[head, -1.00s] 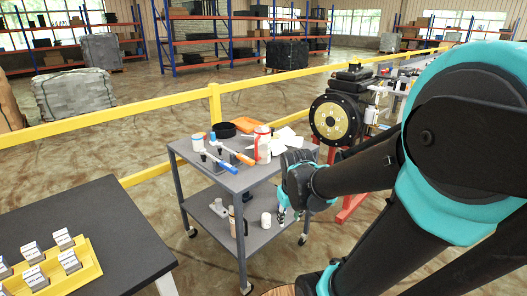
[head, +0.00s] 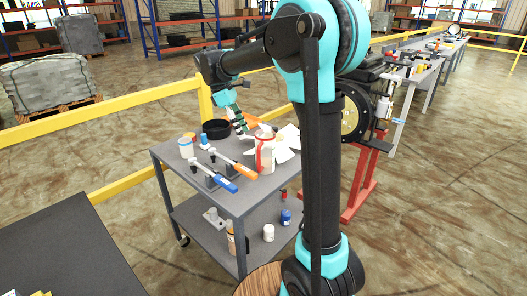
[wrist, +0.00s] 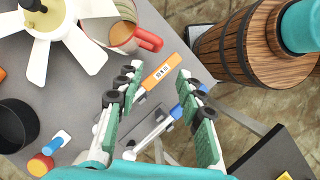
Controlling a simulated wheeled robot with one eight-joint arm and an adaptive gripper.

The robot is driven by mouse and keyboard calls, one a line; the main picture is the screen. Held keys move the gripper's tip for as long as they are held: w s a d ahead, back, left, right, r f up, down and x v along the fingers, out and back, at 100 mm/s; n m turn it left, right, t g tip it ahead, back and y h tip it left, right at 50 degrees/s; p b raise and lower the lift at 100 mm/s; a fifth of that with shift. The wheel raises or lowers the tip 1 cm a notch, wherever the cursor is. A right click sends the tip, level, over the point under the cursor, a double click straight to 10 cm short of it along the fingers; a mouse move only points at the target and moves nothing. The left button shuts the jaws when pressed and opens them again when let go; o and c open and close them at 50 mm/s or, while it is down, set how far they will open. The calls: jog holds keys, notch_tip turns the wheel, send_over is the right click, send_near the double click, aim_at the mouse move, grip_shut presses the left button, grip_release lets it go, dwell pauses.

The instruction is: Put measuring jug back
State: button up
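The likely measuring jug (head: 266,155), pale with a red rim and red handle, stands upright on the top of the grey cart (head: 241,200). It also shows in the wrist view (wrist: 124,36), seen from above, with its red handle pointing right. My gripper (head: 244,132) is above the cart top, close to the jug's left side in the head view. In the wrist view my gripper (wrist: 160,72) has its two fingers spread with nothing held between them. The jug lies just beyond the left fingertip; I cannot tell whether they touch.
Orange-handled (head: 240,170) and blue-handled (head: 222,181) tools lie in front of the jug. A black bowl (head: 216,129) and a white fan-like part (wrist: 65,28) are close by. The lower shelf holds several bottles. A wooden barrel (wrist: 235,45) shows right in the wrist view.

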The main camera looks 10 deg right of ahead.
send_near(259, 171)
jog(key=d, duration=0.2)
jog(key=shift+x, duration=2.8)
jog(key=shift+w+a, duration=0.1)
jog(key=shift+w, duration=0.05)
grip_shut()
